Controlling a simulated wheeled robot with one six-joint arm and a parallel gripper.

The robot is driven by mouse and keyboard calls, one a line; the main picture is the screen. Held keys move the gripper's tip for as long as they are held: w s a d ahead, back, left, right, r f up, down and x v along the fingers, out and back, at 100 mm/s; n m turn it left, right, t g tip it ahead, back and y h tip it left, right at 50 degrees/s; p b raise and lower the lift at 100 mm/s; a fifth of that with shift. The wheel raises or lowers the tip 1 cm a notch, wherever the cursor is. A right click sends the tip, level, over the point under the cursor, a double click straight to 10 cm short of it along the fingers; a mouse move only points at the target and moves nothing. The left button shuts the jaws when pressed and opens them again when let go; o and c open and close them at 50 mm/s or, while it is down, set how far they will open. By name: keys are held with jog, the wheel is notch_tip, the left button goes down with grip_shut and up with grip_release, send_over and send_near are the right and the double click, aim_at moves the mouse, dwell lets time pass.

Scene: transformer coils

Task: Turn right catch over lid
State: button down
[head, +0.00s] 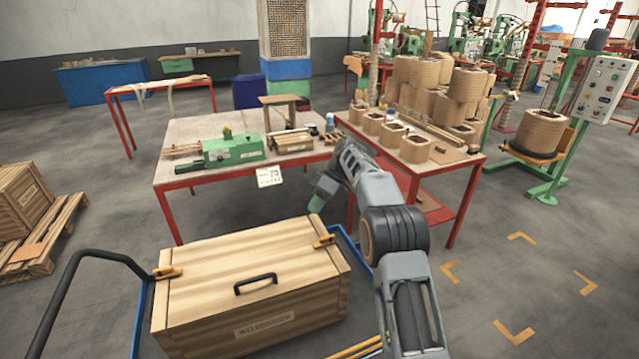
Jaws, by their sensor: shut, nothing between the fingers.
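A wooden crate (250,325) with a closed plank lid (215,262) stands on the blue cart in the foreground. The lid has a black handle (255,283) near its front edge. The right catch (324,241), yellow-orange with a dark part, sits at the lid's right end. A similar left catch (167,272) sits at the left end. Whether the right catch lies over the lid or only beside its edge is too small to tell. My gripper (317,204) is shut and empty, pointing down above and just behind the right catch, apart from it.
The cart has a blue frame (350,246) and a black push handle (66,285) at left. A red-legged workbench (215,178) with a green tool stands behind the crate. A table of wound coils (455,156) is right of it. Floor at right is clear, with yellow corner marks.

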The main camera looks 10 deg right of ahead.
jog(key=shift+w+d+r+p, duration=0.25)
jog(key=shift+w+r+p, duration=0.3)
jog(key=shift+r+p, duration=0.15)
jog(key=shift+w+d+r+p, duration=0.3)
jog(key=shift+w+r+p, duration=0.3)
jog(key=shift+r, duration=0.2)
jog(key=shift+w+d+r+p, duration=0.25)
jog(key=shift+w+r+p, duration=0.25)
jog(key=shift+r+p, duration=0.2)
